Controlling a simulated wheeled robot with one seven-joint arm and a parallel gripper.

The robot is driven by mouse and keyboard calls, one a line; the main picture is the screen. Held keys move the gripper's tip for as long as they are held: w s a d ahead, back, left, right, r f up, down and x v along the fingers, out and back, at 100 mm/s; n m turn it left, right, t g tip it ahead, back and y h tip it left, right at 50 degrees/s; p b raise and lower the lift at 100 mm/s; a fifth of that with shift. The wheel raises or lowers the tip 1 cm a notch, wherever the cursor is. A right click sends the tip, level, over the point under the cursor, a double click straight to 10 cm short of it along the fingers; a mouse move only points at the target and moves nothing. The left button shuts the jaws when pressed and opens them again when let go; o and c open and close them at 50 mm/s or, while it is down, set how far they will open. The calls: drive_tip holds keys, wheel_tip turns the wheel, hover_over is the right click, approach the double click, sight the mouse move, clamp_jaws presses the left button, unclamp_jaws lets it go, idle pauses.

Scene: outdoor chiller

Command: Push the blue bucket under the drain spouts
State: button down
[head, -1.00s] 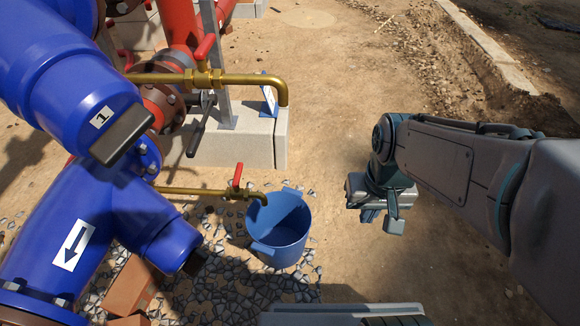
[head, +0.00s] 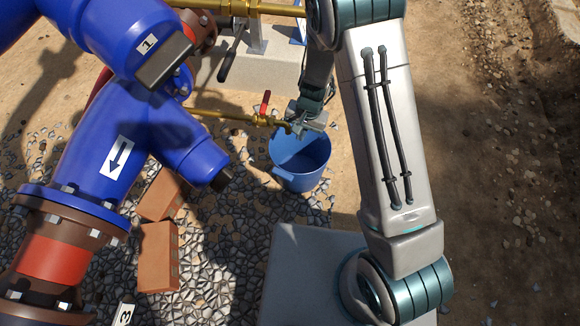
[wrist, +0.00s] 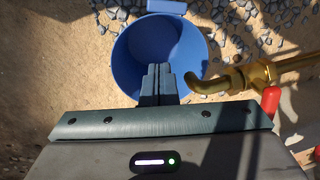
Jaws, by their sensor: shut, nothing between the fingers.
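The blue bucket (head: 302,172) stands upright on the ground, at the edge of the gravel. A lower brass drain spout (head: 240,117) with a red valve handle (head: 266,102) ends over the bucket's far left rim. In the wrist view, this spout (wrist: 230,82) reaches in from the right to the bucket's right edge. An upper brass spout (head: 240,8) runs along the top of the head view, its end hidden behind my arm. My gripper (wrist: 158,70) is shut and empty, and its fingers overlap the bucket (wrist: 135,55) there. I cannot tell whether they touch it.
Large blue pipes (head: 90,140) with brown flanges fill the left side. Orange bricks (head: 158,255) lie on the gravel (head: 215,240) below them. A concrete block (head: 250,75) stands behind the bucket. Bare dirt (head: 480,180) to the right is open.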

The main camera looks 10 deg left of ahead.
drive_tip(key=h+p, duration=0.2)
hover_over(287, 174)
drive_tip(key=w, duration=0.3)
wheel_tip(287, 174, down, 12)
wheel_tip(287, 174, down, 10)
drive_tip(key=b, duration=0.4)
drive_tip(key=shift+w+d+f+m+b, duration=0.2)
drive_tip(key=shift+d+m+b, duration=0.1)
drive_tip(key=shift+d+b, duration=0.1)
drive_tip(key=shift+s, duration=0.1)
drive_tip(key=s, duration=0.2)
drive_tip(key=s+a+p, duration=0.1)
drive_tip(key=shift+s+r, duration=0.15)
drive_tip(key=shift+r, duration=0.15)
drive_tip(key=r+p, duration=0.2)
drive_tip(key=r, duration=0.1)
drive_tip(key=r+p, duration=0.2)
drive_tip(key=r, duration=0.1)
drive_tip(key=r+p, duration=0.2)
drive_tip(key=r, duration=0.1)
drive_tip(key=shift+d+r+p, duration=0.25)
drive_tip(key=shift+d+p, duration=0.1)
